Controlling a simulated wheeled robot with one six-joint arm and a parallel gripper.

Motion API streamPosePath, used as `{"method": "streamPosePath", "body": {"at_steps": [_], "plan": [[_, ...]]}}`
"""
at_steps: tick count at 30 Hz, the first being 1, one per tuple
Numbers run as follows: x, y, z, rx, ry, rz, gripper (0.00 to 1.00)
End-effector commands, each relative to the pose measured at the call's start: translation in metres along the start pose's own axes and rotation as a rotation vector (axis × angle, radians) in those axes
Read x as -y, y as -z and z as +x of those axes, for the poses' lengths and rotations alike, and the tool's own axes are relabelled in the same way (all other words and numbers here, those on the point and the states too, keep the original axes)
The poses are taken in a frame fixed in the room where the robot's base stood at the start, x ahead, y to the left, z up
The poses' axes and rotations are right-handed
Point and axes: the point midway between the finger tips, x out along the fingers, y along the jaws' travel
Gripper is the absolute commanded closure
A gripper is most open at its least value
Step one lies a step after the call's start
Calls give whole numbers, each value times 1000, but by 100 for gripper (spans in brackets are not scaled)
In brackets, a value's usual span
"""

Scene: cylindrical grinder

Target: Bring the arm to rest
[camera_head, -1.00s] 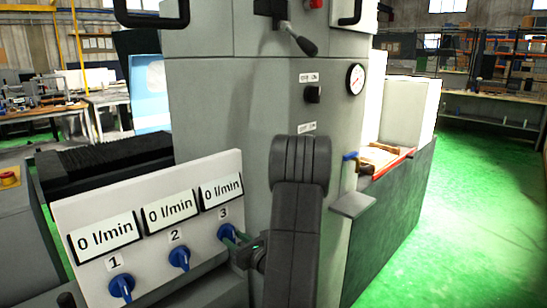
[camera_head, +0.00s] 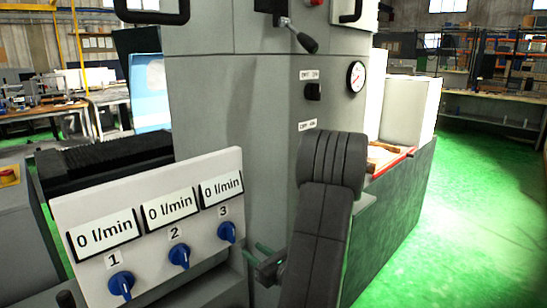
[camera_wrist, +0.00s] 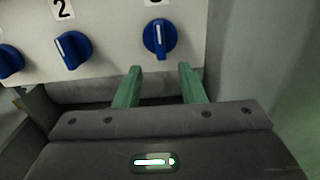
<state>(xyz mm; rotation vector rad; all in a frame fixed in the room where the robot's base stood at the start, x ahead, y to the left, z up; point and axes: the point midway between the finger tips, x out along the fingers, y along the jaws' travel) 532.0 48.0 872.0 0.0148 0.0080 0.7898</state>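My gripper (camera_head: 256,256) is just below and to the right of knob 3 on the flow panel, apart from it. In the wrist view its two green fingers (camera_wrist: 163,86) are spread with a gap between them and nothing in it. Blue knob 3 (camera_wrist: 160,39) shows above the fingers in the wrist view. My dark grey arm stands in front of the grey machine column and hides part of its lower front.
The white panel (camera_head: 153,252) carries blue knobs 1 (camera_head: 121,285), 2 (camera_head: 179,256) and 3 (camera_head: 227,232), with displays reading 0 l/min. The machine column (camera_head: 240,110) has a switch (camera_head: 313,92) and a gauge (camera_head: 355,77). Green floor (camera_head: 480,210) is open at right.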

Motion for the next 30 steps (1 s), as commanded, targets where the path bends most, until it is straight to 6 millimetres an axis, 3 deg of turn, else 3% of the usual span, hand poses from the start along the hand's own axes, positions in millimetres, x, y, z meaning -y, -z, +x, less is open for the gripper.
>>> {"method": "streamPosePath", "body": {"at_steps": [16, 30], "plan": [[-1, -1, 106, 1, -4, -2, 64], [1, -1, 104, 0, 1, -385, 64]]}}
